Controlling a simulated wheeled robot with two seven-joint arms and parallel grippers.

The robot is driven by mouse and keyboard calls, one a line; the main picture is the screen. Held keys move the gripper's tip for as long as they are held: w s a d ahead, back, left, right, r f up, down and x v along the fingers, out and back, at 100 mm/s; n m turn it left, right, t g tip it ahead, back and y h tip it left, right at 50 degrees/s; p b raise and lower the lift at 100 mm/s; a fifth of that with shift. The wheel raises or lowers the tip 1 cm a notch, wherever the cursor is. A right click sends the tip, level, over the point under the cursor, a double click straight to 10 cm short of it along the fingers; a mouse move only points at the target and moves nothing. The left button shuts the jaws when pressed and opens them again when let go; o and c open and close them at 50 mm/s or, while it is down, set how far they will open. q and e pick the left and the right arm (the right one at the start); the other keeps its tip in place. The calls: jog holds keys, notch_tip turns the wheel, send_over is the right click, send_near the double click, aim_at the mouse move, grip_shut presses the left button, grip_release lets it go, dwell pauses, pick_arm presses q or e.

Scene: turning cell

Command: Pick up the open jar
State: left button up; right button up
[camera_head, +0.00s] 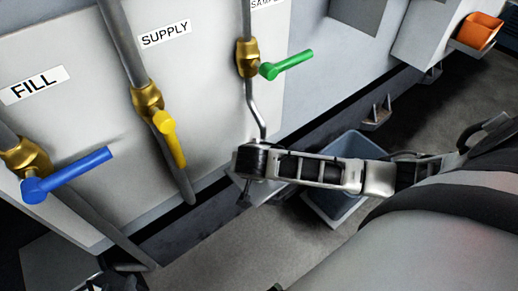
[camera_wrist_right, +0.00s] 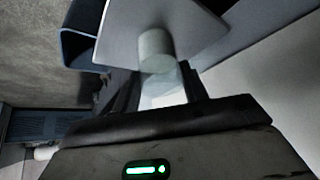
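A pale, whitish cylinder (camera_wrist_right: 155,50), which looks like the jar, shows in the right wrist view in front of a light grey plate (camera_wrist_right: 190,22). My right gripper (camera_wrist_right: 160,92) has its dark fingers to either side of the pale area below this cylinder. I cannot tell whether they touch it. In the head view my right arm reaches in from the right to below the green valve; its fingertips and the jar are hidden there. Only a dark part of my left gripper (camera_head: 102,284) shows at the bottom left edge, and its fingers are unclear.
The wall panel carries FILL, SUPPLY and SAMPLE pipes with a blue handle (camera_head: 65,176), a yellow handle (camera_head: 168,138) and a green handle (camera_head: 287,64). A blue-grey bin (camera_head: 345,146) stands on the floor behind my right arm. An orange bin (camera_head: 478,31) sits top right.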

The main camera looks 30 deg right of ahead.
jog(key=shift+c, duration=0.8)
